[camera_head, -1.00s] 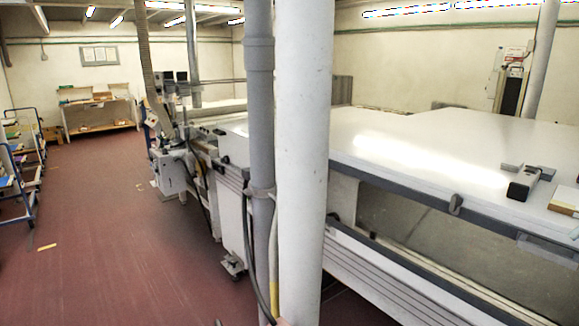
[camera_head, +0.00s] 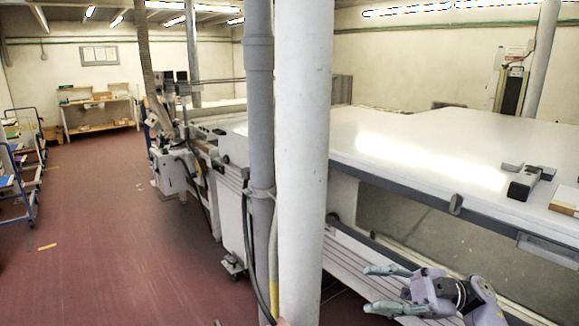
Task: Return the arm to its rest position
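My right gripper (camera_head: 371,289) is at the lower right of the head view, in front of the lower side of the white machine (camera_head: 430,150). Its two grey fingers point left and stand apart, with nothing between them. The purple wrist is at the right of the fingers, and the arm runs out at the bottom right. My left gripper and arm are not in view.
A thick white column (camera_head: 301,160) and a grey pipe (camera_head: 260,110) stand left of the gripper. A dark clamp-like block (camera_head: 523,184) lies on the machine top. Open red floor (camera_head: 110,240) and blue trolleys (camera_head: 22,185) are at the left.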

